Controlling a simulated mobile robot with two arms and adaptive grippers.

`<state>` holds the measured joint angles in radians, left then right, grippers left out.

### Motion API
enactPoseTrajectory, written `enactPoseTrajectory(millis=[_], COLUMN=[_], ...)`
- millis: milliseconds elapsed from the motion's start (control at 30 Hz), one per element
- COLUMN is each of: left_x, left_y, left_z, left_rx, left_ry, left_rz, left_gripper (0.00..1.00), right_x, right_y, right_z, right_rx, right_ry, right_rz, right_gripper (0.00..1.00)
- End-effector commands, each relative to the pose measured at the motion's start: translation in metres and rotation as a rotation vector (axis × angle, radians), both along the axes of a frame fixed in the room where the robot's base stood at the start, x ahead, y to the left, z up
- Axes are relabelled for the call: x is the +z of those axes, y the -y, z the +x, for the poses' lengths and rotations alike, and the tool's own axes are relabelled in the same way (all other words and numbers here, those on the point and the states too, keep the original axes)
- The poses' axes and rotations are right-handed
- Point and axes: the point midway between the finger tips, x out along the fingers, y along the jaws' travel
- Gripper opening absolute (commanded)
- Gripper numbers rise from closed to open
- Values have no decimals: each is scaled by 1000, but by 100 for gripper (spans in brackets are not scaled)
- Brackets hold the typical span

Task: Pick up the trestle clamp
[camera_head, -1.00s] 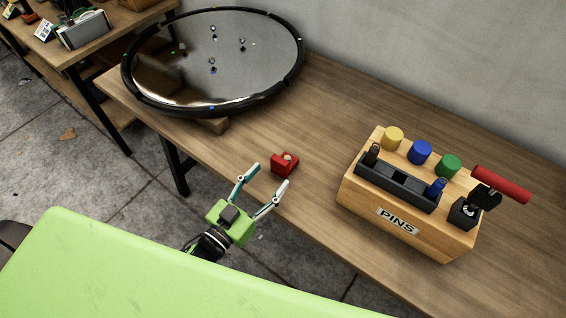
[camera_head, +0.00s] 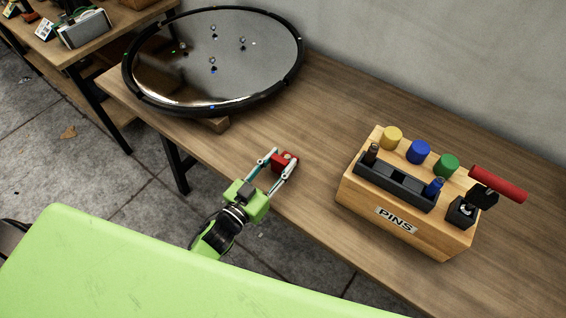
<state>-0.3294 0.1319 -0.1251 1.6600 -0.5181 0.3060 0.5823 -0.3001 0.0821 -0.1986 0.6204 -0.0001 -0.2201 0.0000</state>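A small red block with a pale metal knob on top (camera_head: 285,162), which I take to be the trestle clamp, sits near the front edge of the wooden bench. My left gripper (camera_head: 284,157) has its fingers spread, one on each side of the block. The palm is on the near side, just off the bench edge. I cannot tell whether the fingers touch the block. Parts of the block's sides are hidden by the fingers. My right gripper is not in view.
The wooden bench (camera_head: 320,110) runs along a grey wall. A round black-rimmed mirror (camera_head: 220,60) lies at its left end. A wooden box marked PINS (camera_head: 400,222) stands to the right, with colored caps and a red-handled toggle (camera_head: 498,184).

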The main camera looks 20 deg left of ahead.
Motion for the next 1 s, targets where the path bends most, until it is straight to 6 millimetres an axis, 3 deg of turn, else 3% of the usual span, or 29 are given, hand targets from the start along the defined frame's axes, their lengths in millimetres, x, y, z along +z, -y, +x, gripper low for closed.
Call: enactPoseTrajectory(millis=[433,633,900,1000], left_x=[7,36,97,104], left_y=[0,0,-51,-78], left_z=[0,0,5,9], left_rx=[-2,-4,-6,-4], left_ry=[5,9,7,5], left_rz=[-1,0,8,8], left_gripper=[0,0,0,0], right_x=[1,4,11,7], right_y=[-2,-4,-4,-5], right_z=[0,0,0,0], right_rx=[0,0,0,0], right_ry=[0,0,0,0], right_rz=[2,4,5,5], right_gripper=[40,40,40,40])
